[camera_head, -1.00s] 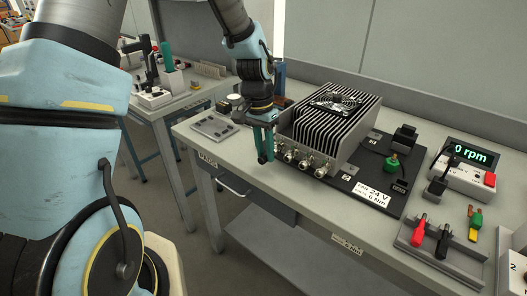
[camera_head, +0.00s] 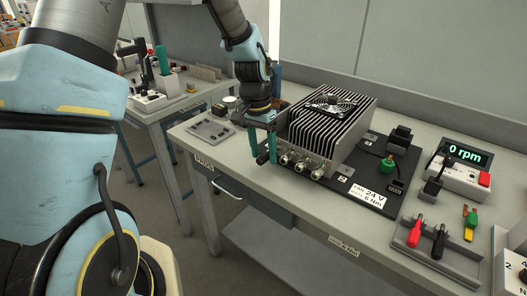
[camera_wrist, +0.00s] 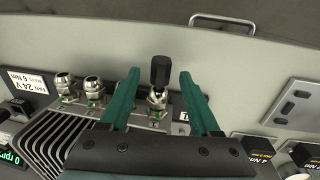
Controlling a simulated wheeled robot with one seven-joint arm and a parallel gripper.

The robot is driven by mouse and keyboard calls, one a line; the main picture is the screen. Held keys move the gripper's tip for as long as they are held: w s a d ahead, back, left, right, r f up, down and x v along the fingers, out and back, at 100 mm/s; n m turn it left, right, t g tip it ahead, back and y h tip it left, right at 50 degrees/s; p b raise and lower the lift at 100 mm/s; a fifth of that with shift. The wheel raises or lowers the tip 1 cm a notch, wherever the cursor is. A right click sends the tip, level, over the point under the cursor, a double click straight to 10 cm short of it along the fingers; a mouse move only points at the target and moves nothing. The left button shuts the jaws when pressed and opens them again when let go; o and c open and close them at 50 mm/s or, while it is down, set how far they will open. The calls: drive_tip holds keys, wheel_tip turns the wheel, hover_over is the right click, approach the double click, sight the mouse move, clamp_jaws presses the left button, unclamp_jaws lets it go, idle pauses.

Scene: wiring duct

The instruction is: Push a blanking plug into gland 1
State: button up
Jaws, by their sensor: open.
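In the wrist view a black blanking plug (camera_wrist: 160,70) stands at the mouth of a metal gland (camera_wrist: 157,98), in line with it. Most of its black body sticks out; how deep it sits cannot be told. My gripper (camera_wrist: 158,76) is open, with one teal finger on each side of the plug and gaps between. In the head view my gripper (camera_head: 264,160) is at the left end of the gland row on the finned box (camera_head: 327,128). Other glands (camera_head: 300,164) show to its right. A partly hidden label stands beside the plugged gland.
A black fan (camera_head: 331,104) sits on top of the finned box. A grey plate with slots (camera_head: 213,128) lies left of my gripper. Connectors and an rpm display (camera_head: 466,153) are at the right. The bench front edge is clear below the glands.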

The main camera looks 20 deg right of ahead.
wheel_tip(320, 180, up, 11)
drive_tip(key=w+b, duration=0.1)
drive_tip(key=b, duration=0.1)
drive_tip(key=shift+a+f, duration=0.15)
drive_tip(key=shift+a, duration=0.2)
drive_tip(key=shift+w, duration=0.1)
drive_tip(key=s+a+f+n+t, duration=0.1)
drive_tip(key=a+n, duration=0.4)
drive_tip(key=a, duration=0.9)
drive_tip(key=s+a+f+n+t, duration=0.1)
drive_tip(key=a+n, duration=0.5)
drive_tip(key=a, duration=0.9)
drive_tip(key=shift+s+a+f+t, duration=0.15)
drive_tip(key=shift+s+f+t, duration=0.3)
drive_tip(key=shift+f, duration=0.1)
